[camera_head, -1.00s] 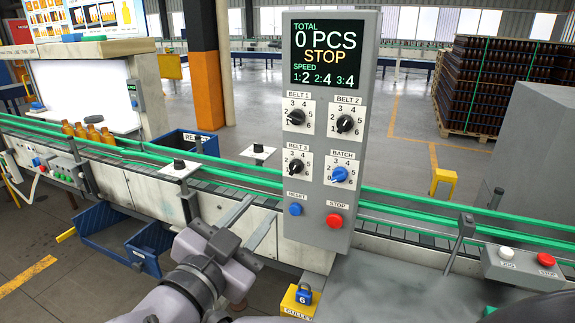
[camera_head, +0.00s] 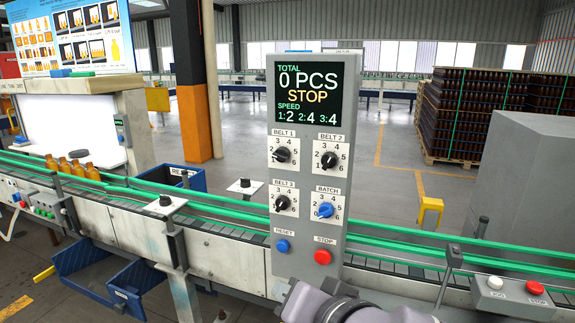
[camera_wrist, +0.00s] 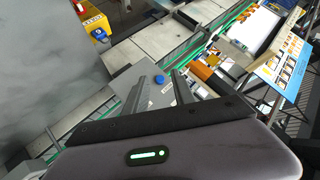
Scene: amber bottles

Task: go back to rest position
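My gripper (camera_wrist: 158,77) shows in the wrist view with its two fingers apart and nothing between them but background. In the head view only part of my arm shows at the bottom, in front of the foot of the grey control panel (camera_head: 306,240); the fingers are hidden or out of view there. The panel reads 0 PCS, STOP, speeds 1:2, 2:4, 3:4. It carries black belt dials, a blue batch dial (camera_head: 325,210), a blue reset button (camera_head: 282,246) and a red stop button (camera_head: 322,257). A blue knob or button (camera_wrist: 159,79) shows beyond my fingers in the wrist view.
A conveyor with green rails (camera_head: 225,207) runs behind the panel. Several amber bottles (camera_head: 75,169) stand on it at left. A small box with jog and stop buttons (camera_head: 512,290) is at right. A grey cabinet (camera_head: 530,150) and stacked bottles (camera_head: 480,110) stand behind.

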